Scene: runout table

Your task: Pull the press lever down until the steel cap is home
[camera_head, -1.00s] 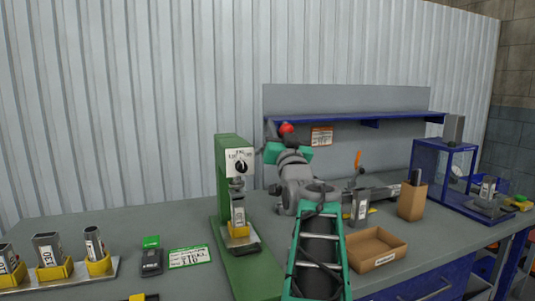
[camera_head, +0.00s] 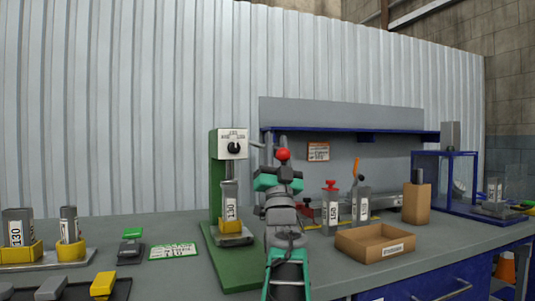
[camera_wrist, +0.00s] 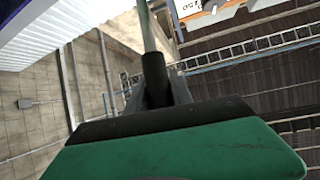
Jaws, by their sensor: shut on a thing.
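The green press (camera_head: 216,180) stands on the bench left of my arm, with a white dial plate on its head. Its lever ends in a red ball (camera_head: 283,155), to the right of the press head. My gripper (camera_head: 276,152) is shut on the lever near this ball. In the wrist view, a rod (camera_wrist: 149,35) runs away from the dark fingers; the contact itself is hard to see. Under the press ram (camera_head: 230,168), a grey sleeve labelled 130 (camera_head: 229,191) stands upright in a yellow holder (camera_head: 231,226). I cannot tell the steel cap apart from the ram and sleeve.
At left are a tray (camera_head: 85,258) with sleeves in yellow holders, a small dark device (camera_head: 131,250) and a green card (camera_head: 174,251). Right of my arm stand a cardboard tray (camera_head: 362,247), labelled cylinders (camera_head: 362,205) and a brown block (camera_head: 417,203). A blue shelf (camera_head: 345,132) hangs behind.

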